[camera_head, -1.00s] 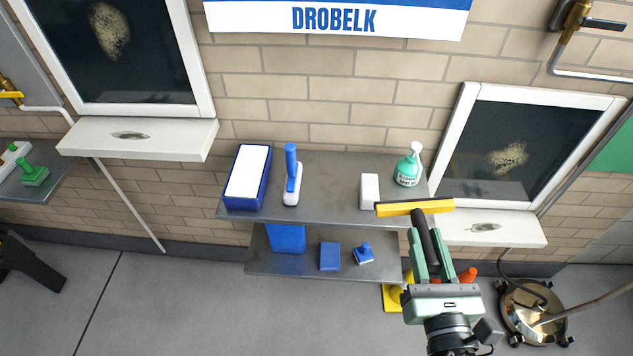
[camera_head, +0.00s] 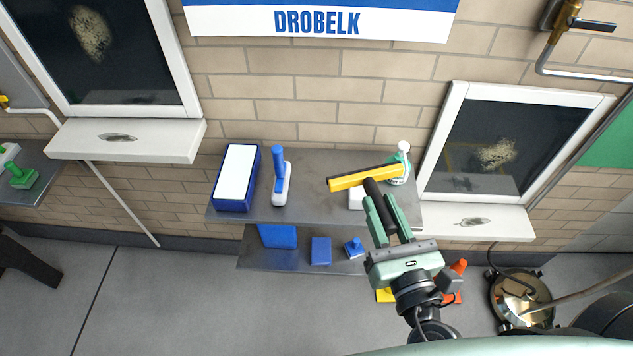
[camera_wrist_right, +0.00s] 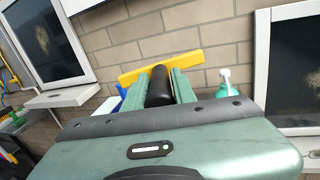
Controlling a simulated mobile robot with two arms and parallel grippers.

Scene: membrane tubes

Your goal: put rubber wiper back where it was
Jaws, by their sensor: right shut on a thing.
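The rubber wiper has a yellow head (camera_head: 362,179) with a black edge and a black handle. In the head view my right gripper (camera_head: 383,207) is shut on the handle and holds the wiper in front of the right part of the upper grey shelf (camera_head: 325,190). The yellow head (camera_wrist_right: 165,68) spans ahead of the fingers in the right wrist view, with the black handle (camera_wrist_right: 159,88) between them. The head partly covers a white block (camera_head: 356,199) and a green spray bottle (camera_head: 404,164). I cannot tell whether it touches the shelf. My left gripper is not in view.
A blue box with a white top (camera_head: 237,178) and a blue-handled white brush (camera_head: 280,178) stand on the upper shelf's left. The shelf between brush and white block is clear. Blue items (camera_head: 321,250) sit on the lower shelf. A brass machine (camera_head: 521,298) stands on the floor at right.

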